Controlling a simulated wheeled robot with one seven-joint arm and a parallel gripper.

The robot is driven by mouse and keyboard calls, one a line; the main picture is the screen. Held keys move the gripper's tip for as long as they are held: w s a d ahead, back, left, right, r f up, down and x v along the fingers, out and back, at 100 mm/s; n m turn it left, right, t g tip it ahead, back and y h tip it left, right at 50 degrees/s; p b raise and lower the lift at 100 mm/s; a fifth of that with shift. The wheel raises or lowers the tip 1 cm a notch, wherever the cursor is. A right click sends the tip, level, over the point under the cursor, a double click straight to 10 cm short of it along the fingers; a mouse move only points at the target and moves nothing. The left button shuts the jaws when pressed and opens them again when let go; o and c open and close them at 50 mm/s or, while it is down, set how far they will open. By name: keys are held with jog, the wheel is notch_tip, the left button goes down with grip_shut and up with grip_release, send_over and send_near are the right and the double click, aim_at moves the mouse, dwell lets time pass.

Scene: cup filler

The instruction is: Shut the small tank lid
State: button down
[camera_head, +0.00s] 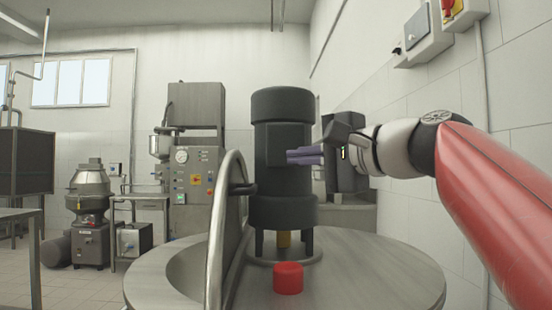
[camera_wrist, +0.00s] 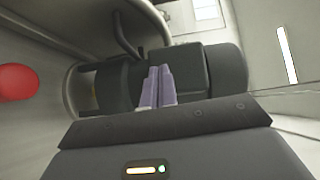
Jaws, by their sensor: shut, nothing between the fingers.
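The small tank lid (camera_head: 213,235) is a round steel disc standing raised, seen nearly edge-on, on the left part of the tank top (camera_head: 380,270). Its black handle (camera_head: 243,189) sticks out to the right towards the dark motor; the handle also shows in the wrist view (camera_wrist: 127,35). My gripper (camera_head: 290,156) comes in from the right at the height of the motor's body. Its purple fingers (camera_wrist: 160,70) are shut together and empty. In the head view they overlap the motor's right side; I cannot tell whether they touch it.
The dark cylindrical motor (camera_head: 284,210) stands on legs in the middle of the tank top, right of the lid. A red knob (camera_head: 288,277) sits in front of it. A wall (camera_head: 510,110) with a switch box (camera_head: 425,40) is on the right. Machines (camera_head: 200,170) stand behind left.

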aim_at(231, 161)
jog(key=x, duration=0.3)
jog(key=s+a+x, duration=0.1)
jog(key=x, duration=0.2)
jog(key=p+x, duration=0.1)
jog(key=x, duration=0.3)
jog(key=shift+s+a, duration=0.2)
jog(key=shift+a, duration=0.15)
jog(key=shift+w+a+f, duration=0.1)
jog(key=shift+a, duration=0.45)
